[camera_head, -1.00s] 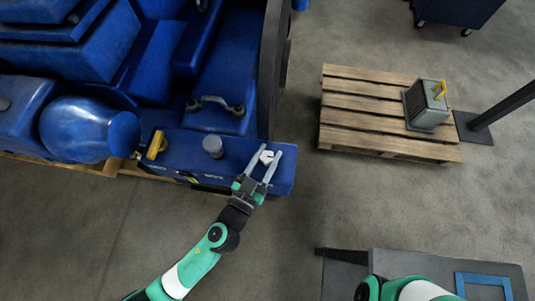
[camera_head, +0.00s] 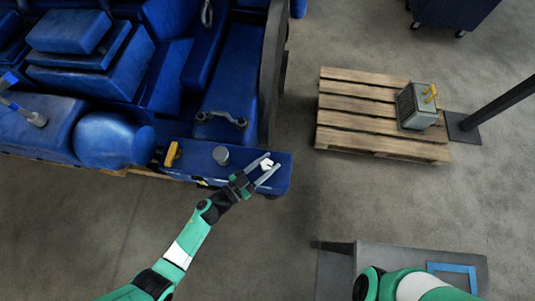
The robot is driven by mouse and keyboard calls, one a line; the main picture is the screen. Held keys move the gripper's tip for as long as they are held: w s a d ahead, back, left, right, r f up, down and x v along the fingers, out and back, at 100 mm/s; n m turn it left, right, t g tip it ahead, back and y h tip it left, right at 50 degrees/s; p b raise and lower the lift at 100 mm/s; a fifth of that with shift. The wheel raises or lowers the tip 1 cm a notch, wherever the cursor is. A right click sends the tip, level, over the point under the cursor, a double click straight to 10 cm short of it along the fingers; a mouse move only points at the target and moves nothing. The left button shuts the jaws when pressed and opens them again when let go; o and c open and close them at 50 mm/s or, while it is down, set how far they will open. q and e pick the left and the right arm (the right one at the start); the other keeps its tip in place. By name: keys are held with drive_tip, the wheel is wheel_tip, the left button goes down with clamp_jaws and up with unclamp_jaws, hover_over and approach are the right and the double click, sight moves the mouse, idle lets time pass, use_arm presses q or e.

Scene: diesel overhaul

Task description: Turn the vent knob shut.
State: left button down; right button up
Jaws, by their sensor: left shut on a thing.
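A small white knob (camera_head: 266,164), which I take to be the vent knob, sits on top of the blue engine's front ledge (camera_head: 240,178), near its right end. My left gripper (camera_head: 269,166) reaches it from the lower left, with one grey finger on each side. It is shut on the knob. The fingers point to the upper right. Any marking on the knob is too small to read. My right arm shows at the bottom edge, but its gripper is out of view.
A grey cap (camera_head: 220,155) and a yellow handle (camera_head: 172,154) stand left of the knob on the ledge. A wooden pallet (camera_head: 350,115) carries a grey box (camera_head: 416,106). A grey table with a blue frame (camera_head: 456,268) is at lower right. Open floor lies between.

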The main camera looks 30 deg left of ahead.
use_arm(q)
drive_tip(key=shift+c, duration=2)
unclamp_jaws()
drive_tip(key=p+v, duration=0.2)
drive_tip(key=v, duration=0.9)
drive_tip(key=shift+s+a+p, duration=0.15)
drive_tip(key=shift+s+p, duration=0.15)
